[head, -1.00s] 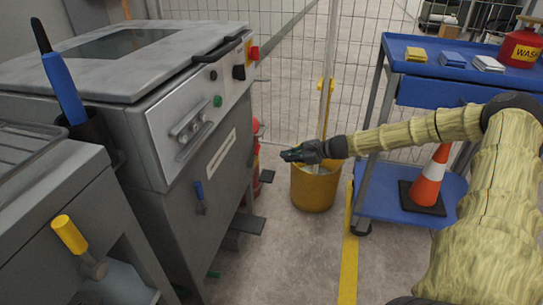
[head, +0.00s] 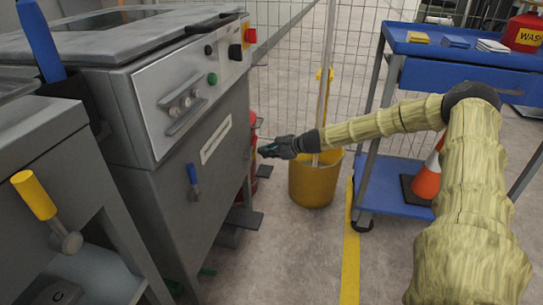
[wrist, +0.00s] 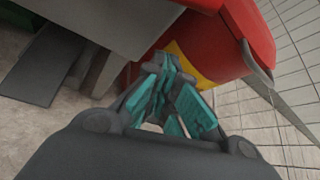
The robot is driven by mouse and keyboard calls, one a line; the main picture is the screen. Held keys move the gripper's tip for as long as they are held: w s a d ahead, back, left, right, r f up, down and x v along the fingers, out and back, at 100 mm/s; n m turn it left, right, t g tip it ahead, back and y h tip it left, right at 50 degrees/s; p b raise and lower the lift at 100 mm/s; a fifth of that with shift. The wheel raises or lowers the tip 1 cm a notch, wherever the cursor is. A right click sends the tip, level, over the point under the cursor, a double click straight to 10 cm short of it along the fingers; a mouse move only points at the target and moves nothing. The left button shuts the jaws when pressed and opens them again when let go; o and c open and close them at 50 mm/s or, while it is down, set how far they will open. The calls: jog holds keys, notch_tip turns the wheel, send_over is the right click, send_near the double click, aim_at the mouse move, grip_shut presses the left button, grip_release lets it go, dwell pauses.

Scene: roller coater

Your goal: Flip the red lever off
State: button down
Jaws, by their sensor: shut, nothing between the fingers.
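In the head view a small red switch on a yellow plate (head: 250,36) sits at the far upper right end of the machine's front panel. It is the only red control I can see, and its lever shape and position are too small to tell. My gripper (head: 264,150) is lower, right of the machine's front and well apart from the switch. It is shut and empty. In the wrist view its teal-padded fingers (wrist: 166,72) come together in front of a red cylinder with a yellow band. The switch does not show clearly in the wrist view.
The grey machine (head: 205,150) fills the left. A red extinguisher-like cylinder (wrist: 235,30) is close beyond my fingers. A yellow bucket (head: 315,183) stands just beyond my gripper. A blue cart (head: 440,80) stands right, and a wire fence (head: 290,60) is behind.

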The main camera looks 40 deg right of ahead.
aim_at(253, 146)
jog(key=shift+s+a+r+b, duration=0.1)
jog(key=shift+a+r+b, duration=0.2)
jog(key=shift+r, duration=0.65)
jog(key=shift+s+a+r+b, duration=0.1)
jog(key=shift+a+r, duration=0.3)
jog(key=shift+r, duration=0.5)
